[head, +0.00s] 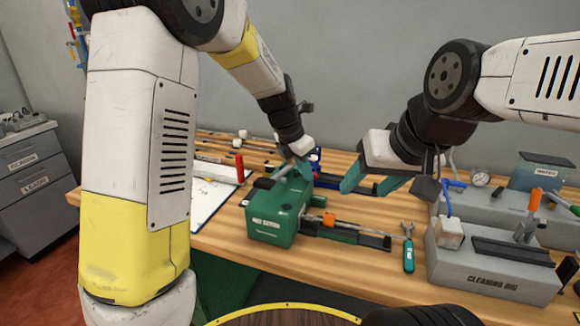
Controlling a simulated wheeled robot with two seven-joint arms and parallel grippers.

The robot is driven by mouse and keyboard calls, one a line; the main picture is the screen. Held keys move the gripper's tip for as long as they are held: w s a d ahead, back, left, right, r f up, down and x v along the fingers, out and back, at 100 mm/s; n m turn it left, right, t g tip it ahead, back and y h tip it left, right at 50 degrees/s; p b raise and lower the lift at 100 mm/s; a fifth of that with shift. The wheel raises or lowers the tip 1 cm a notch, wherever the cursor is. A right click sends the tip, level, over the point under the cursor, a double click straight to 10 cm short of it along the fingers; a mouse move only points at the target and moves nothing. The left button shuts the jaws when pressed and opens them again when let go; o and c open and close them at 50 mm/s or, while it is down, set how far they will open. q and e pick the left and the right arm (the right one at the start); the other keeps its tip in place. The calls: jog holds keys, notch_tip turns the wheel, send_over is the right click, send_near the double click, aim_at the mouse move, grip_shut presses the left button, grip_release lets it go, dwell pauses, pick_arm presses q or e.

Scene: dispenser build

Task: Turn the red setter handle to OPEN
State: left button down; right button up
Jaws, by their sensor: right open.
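The green setter (278,212) stands on the wooden bench in the middle of the head view, with a label on its front face. A red upright handle (239,168) shows just left of and behind its body; how it joins the setter is not clear. My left gripper (302,172) is over the back right of the setter, to the right of the red handle and apart from it. Its fingers are small and partly overlapped, so its opening is unclear. My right gripper (370,185) is open and empty, right of the setter, with teal fingers spread above the bench.
A grey cleaning rig (490,270) fills the right side. White paper (207,190) lies left of the setter. Bare bench shows in front of the rail.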

pick_arm(q)
jog(key=shift+w+d, duration=0.1)
jog(key=shift+d, duration=0.15)
jog(key=shift+w, duration=0.1)
